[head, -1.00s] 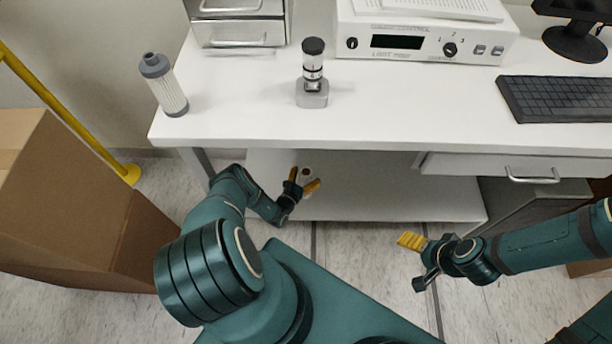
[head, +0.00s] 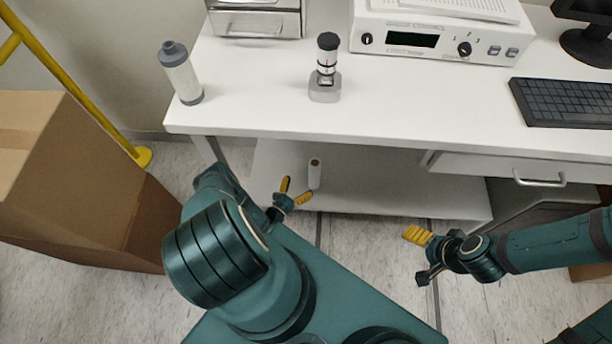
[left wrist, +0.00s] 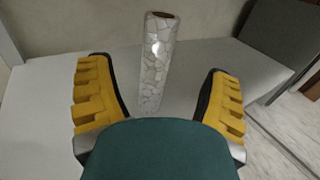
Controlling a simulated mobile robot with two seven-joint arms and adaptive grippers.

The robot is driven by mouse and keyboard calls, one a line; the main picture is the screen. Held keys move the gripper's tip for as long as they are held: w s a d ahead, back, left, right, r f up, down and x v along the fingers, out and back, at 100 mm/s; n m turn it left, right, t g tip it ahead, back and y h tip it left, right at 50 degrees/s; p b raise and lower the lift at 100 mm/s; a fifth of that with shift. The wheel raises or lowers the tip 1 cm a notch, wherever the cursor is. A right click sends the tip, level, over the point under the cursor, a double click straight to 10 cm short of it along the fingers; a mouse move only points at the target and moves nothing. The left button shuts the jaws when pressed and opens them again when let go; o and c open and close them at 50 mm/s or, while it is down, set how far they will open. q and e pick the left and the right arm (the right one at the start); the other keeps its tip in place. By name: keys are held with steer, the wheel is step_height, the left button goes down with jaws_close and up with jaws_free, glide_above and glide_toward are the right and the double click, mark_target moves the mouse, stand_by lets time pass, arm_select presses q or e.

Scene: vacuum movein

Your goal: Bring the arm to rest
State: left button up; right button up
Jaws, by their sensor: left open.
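My left gripper (head: 294,190) is open and empty, low in front of the lower shelf under the table. In the left wrist view its yellow fingers (left wrist: 160,98) stand wide apart. A whitish cylinder (head: 315,174) with a brown top stands upright on the lower shelf, just beyond the left gripper and apart from it. In the left wrist view the cylinder (left wrist: 157,65) shows a cracked, patterned surface between and beyond the fingers.
The white table (head: 430,120) carries a grey-capped filter (head: 184,80), a small device with a black top (head: 325,80), a control box (head: 430,35) and a keyboard (head: 565,102). The lower shelf (head: 370,180) has free room. A cardboard box (head: 80,190) and a yellow rail (head: 75,90) stand left.

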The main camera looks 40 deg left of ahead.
arm_select(q)
steer(key=shift+s, duration=0.8)
steer(key=shift+r, duration=0.1)
